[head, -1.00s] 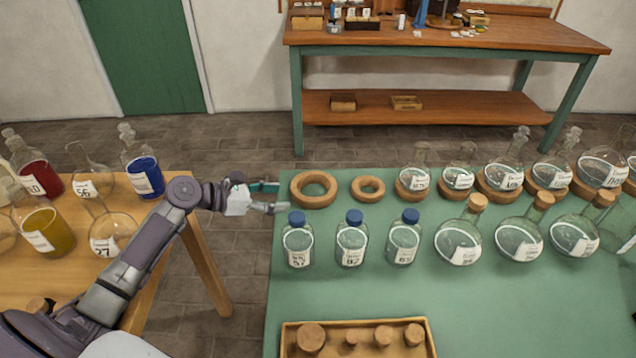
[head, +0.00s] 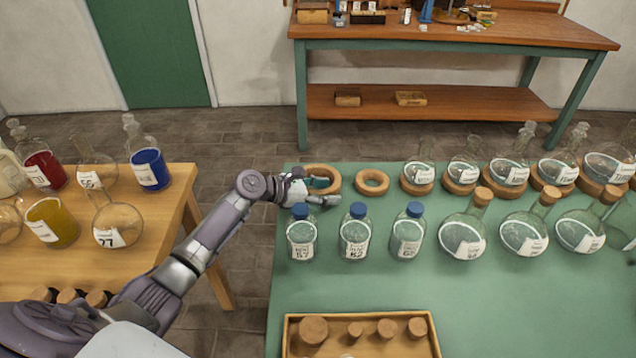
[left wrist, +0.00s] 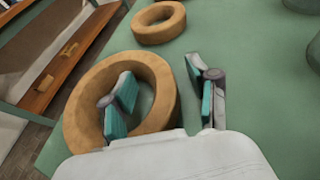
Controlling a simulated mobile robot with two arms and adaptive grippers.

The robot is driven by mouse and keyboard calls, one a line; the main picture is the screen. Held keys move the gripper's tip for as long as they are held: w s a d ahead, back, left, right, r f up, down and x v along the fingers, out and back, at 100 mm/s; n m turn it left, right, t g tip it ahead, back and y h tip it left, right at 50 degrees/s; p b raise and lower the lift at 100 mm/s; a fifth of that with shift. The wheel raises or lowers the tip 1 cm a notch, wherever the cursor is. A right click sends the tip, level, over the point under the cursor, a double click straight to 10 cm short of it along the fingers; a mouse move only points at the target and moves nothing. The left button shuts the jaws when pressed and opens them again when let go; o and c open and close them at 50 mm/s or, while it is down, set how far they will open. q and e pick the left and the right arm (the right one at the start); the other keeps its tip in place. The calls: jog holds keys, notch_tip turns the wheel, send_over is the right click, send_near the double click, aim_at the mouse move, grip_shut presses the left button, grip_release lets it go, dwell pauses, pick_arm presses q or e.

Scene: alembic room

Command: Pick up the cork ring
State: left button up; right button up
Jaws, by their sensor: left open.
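Two empty cork rings lie on the green table. The larger cork ring (head: 338,182) is at the table's far left corner, partly hidden by my left gripper; it also shows in the left wrist view (left wrist: 80,112). The smaller cork ring (head: 372,192) lies just right of it, and it also shows in the left wrist view (left wrist: 160,37). My left gripper (head: 328,191) is open at the larger ring. In the left wrist view its fingers (left wrist: 163,100) straddle the ring's right wall, one over the hole and one outside. I cannot tell whether they touch it. My right gripper is not in view.
Several blue-capped bottles (head: 354,238) stand close in front of the rings. Corked flasks (head: 463,238) and flasks on cork rings (head: 418,172) stand to the right. A tray of corks (head: 290,335) is at the front. A wooden table (head: 150,262) with coloured flasks is left.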

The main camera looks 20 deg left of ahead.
pick_arm(q)
grip_shut()
dwell(0.5)
